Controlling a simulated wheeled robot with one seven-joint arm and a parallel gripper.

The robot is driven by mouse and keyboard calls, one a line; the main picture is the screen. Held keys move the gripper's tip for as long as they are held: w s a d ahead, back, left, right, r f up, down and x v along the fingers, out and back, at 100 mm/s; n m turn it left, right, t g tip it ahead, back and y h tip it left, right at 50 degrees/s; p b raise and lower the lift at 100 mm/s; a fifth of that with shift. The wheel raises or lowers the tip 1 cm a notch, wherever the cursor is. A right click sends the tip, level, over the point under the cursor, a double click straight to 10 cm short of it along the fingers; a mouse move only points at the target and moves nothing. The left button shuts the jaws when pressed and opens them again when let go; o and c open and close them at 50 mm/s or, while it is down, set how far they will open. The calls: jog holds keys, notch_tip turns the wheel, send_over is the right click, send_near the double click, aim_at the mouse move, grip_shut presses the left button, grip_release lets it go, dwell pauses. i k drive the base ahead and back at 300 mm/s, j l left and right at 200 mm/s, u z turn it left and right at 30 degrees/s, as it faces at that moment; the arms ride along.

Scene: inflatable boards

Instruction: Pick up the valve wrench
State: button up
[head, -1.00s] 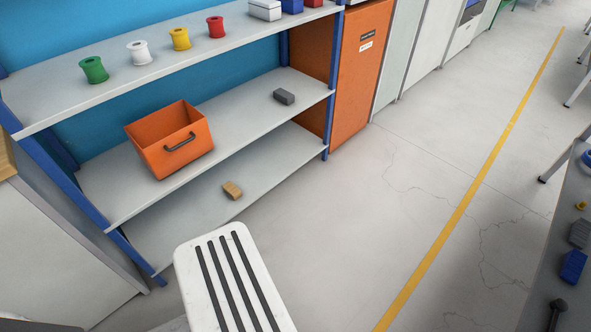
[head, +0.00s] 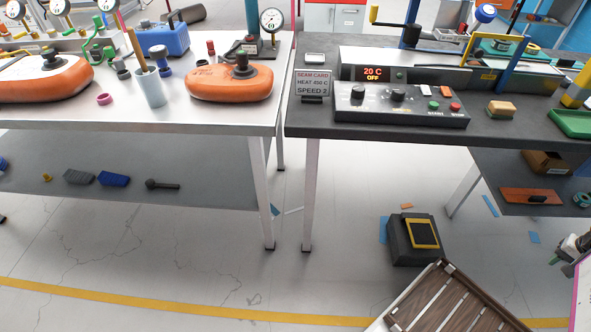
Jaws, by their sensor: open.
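I cannot say for sure which item is the valve wrench. A dark tool with a round head and a straight shank (head: 162,184) lies on the shelf under the left workbench. It may be the wrench, but it is small in the head view. A blue and dark upright piece (head: 163,60) stands on the left workbench top, beside a grey cup (head: 150,88). My gripper is not in view.
The left workbench (head: 255,120) carries orange inflatable pieces (head: 228,83) and gauges. The right bench holds a control box (head: 400,104). A black pedal (head: 413,240) and a slatted wooden top (head: 450,308) stand in front. Floor before the left bench is clear.

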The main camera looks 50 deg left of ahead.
aim_at(150, 183)
jog(key=u, duration=3.35)
jog(key=i+j+u, duration=0.2)
jog(key=i+j, duration=0.15)
jog(key=i, duration=0.15)
jog(key=i+j+u, duration=0.15)
jog(key=i, duration=0.4)
jog(key=i+j+u, duration=0.2)
jog(key=i, duration=0.35)
jog(key=i+j+u, duration=0.15)
jog(key=i, duration=0.45)
